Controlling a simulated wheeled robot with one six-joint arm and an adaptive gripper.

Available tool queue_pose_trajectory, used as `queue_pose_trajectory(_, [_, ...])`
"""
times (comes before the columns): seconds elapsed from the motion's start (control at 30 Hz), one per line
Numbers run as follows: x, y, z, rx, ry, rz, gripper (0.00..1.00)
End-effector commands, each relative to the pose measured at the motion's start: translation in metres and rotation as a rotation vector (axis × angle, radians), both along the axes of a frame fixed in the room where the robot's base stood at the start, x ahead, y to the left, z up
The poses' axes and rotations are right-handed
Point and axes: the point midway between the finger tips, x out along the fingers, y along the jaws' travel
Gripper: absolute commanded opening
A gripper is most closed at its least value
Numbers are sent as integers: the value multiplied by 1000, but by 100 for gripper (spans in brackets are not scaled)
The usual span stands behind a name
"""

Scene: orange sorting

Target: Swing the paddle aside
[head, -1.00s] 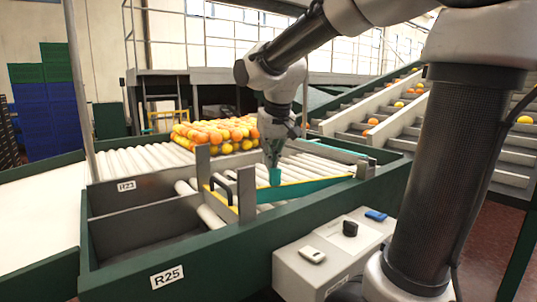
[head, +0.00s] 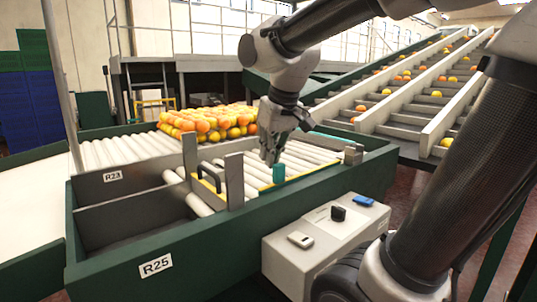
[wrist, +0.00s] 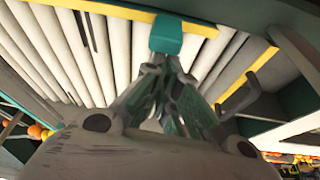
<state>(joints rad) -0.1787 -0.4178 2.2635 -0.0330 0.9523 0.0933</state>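The paddle (head: 310,174) is a long bar with a yellow top edge, lying across the white rollers behind the near green wall. A teal block (head: 279,173) stands up from it. In the wrist view the yellow edge (wrist: 105,9) runs along the top and the teal block (wrist: 166,35) sits on it. My gripper (head: 270,160) points down just left of the block in the head view. In the wrist view its fingertips (wrist: 166,67) are close together, just below the block. No object shows between them. Whether they touch the block I cannot tell.
Oranges (head: 207,123) are piled on the rollers behind. Grey posts (head: 234,180) and a dark handle (head: 208,178) stand left of my gripper. An empty grey bin marked R25 (head: 130,215) is at the left. A control box (head: 325,238) stands in front. Sloping lanes (head: 410,110) carry fruit at right.

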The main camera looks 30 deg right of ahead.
Motion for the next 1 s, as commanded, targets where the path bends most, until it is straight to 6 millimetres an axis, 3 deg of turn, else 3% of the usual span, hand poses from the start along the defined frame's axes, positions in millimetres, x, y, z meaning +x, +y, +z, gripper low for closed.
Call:
queue_pose_trajectory(0.27, [0, 0, -5, -1, 19, -4, 0])
queue_pose_trajectory(0.47, [30, 3, -4, -1, 12, -2, 0])
queue_pose_trajectory(0.8, [8, -1, 71, 1, -1, -2, 0])
queue_pose_trajectory(1.0, [1, -3, 91, 1, 1, -2, 0])
